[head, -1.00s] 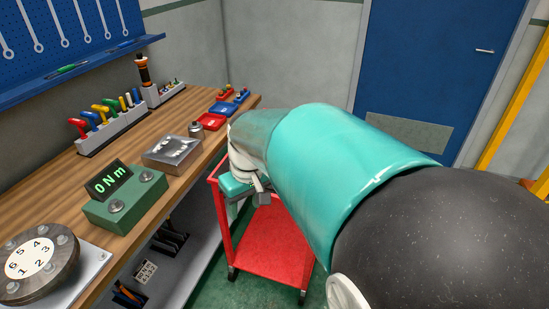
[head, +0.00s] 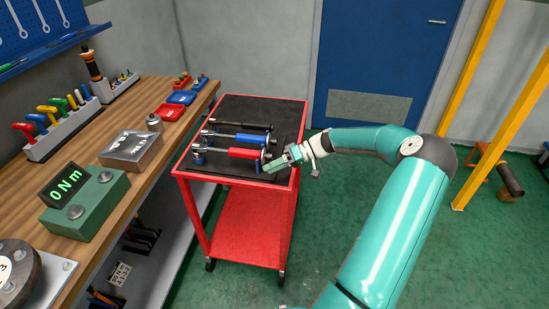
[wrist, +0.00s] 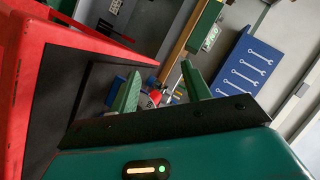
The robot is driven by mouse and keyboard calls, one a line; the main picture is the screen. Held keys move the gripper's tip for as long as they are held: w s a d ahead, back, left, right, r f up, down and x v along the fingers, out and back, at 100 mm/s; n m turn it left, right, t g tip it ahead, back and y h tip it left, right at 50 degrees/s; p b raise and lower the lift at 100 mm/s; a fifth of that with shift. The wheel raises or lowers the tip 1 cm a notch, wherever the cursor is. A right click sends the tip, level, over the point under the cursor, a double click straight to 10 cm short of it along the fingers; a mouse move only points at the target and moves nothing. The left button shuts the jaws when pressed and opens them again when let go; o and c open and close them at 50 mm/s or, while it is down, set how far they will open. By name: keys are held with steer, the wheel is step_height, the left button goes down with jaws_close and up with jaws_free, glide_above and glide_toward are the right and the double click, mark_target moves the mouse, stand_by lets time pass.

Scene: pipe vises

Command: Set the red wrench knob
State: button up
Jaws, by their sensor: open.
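My gripper is at the cart's right edge, close to that handle end, and looks empty. In the wrist view my gripper's two green fingers (wrist: 162,88) stand apart. A small red and silver part (wrist: 154,98) shows between them, partly hidden; I cannot tell whether it is the knob. I cannot make out the knob's setting.
A blue-handled wrench (head: 251,139) and a black wrench (head: 241,126) lie behind the red one on the cart (head: 244,239). Left is a wooden bench with a green torque display (head: 84,202) reading 0 Nm.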

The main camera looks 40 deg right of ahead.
mark_target(269, 156)
steer(key=s+d+f+m+t, duration=0.1)
steer(key=s+d+t, duration=0.25)
steer(key=d, duration=0.35)
steer(key=s+d+f+m+t, duration=0.1)
steer(key=s+d+t, duration=0.1)
steer(key=d+t, duration=0.3)
steer(key=shift+g, duration=0.75)
steer(key=x, duration=1.2)
steer(key=shift+w+d, duration=0.15)
steer(key=shift+w, duration=0.4)
steer(key=shift+c, duration=0.2)
steer(key=c, duration=1)
